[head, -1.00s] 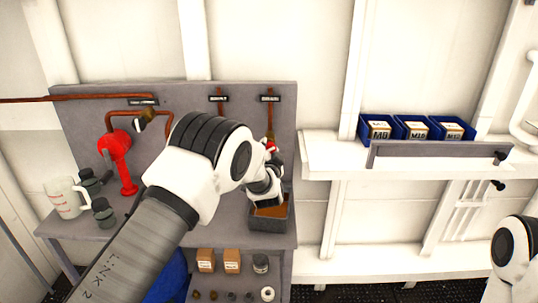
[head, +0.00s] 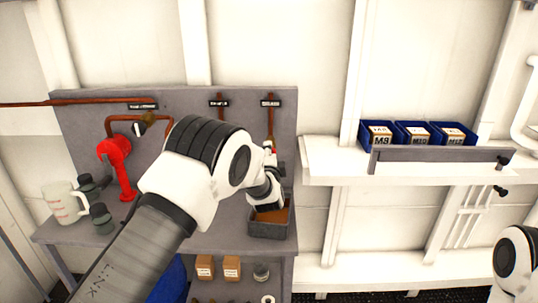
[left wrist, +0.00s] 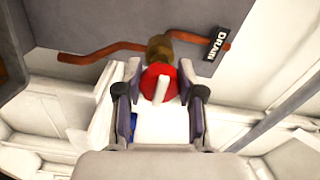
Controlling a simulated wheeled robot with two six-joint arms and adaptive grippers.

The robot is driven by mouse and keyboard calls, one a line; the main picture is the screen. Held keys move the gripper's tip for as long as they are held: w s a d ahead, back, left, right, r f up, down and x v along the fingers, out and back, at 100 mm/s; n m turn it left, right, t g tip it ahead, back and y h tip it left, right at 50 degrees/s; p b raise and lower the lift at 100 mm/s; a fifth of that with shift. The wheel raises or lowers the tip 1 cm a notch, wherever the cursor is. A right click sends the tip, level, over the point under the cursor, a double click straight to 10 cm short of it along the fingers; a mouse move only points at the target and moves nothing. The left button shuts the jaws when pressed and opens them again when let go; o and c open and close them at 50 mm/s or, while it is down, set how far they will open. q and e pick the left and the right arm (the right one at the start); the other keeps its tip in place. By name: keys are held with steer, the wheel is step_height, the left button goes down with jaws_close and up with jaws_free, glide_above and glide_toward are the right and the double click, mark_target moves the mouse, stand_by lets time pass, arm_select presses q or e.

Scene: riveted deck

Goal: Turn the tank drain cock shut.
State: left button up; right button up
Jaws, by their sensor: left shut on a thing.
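The drain cock shows in the left wrist view as a red round handle (left wrist: 154,84) with a pale bar across its face, nearly upright and tilted slightly. Behind it are a brass body (left wrist: 159,48) and a copper pipe (left wrist: 100,55). A black label reading DRAIN (left wrist: 217,43) is beside it. My left gripper (left wrist: 159,92) is shut on the red handle, one finger on each side. In the head view my left gripper (head: 269,155) is at the right pipe on the grey panel, mostly hidden by my wrist. My right gripper is out of view.
A dark tray (head: 268,230) with brown contents sits below the cock on the bench. A red hand pump (head: 118,158) and a clear jug (head: 63,203) stand left. A white shelf (head: 340,172) with blue bins (head: 459,133) is at right.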

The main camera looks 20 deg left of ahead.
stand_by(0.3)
arm_select(q)
steer(key=o, duration=1.2)
steer(key=shift+c, duration=0.2)
steer(key=v, duration=1.2)
